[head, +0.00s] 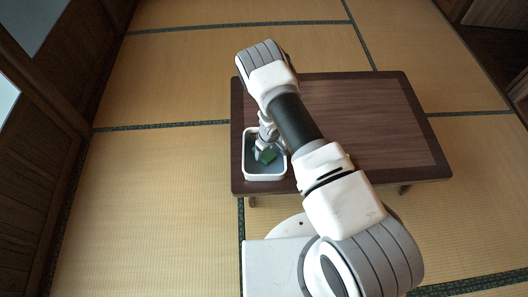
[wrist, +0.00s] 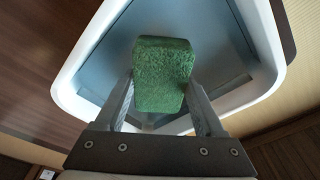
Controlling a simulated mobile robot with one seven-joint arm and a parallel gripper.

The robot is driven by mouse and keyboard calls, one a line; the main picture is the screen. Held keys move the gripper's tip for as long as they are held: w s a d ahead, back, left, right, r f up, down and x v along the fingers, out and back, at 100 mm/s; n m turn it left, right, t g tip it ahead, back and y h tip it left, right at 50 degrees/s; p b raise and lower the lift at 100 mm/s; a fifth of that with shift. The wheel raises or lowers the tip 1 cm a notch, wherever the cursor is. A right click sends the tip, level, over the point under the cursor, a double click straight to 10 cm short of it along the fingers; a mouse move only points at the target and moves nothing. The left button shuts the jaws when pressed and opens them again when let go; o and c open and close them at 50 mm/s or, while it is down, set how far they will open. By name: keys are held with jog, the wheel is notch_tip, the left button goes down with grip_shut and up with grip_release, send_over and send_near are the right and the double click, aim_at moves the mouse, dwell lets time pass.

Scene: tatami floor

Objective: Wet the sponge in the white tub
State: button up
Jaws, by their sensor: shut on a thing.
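The white tub (head: 248,171) stands on the left end of the low wooden table, and its bluish inside shows in the wrist view. The tub's white rim (wrist: 262,50) also shows there. My gripper (head: 263,150) reaches down over the tub. In the wrist view, my gripper (wrist: 162,95) is shut on the green sponge (wrist: 163,72), with one finger on each side. The sponge also shows in the head view (head: 268,156), within the tub's outline. I cannot tell whether it touches the water or the tub's floor.
Tatami floor (head: 160,165) lies open to the left. A wooden wall (head: 40,110) runs along the far left.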

jog(key=shift+r+p, duration=2.05)
jog(key=shift+r, duration=0.9)
jog(key=shift+r, duration=0.1)
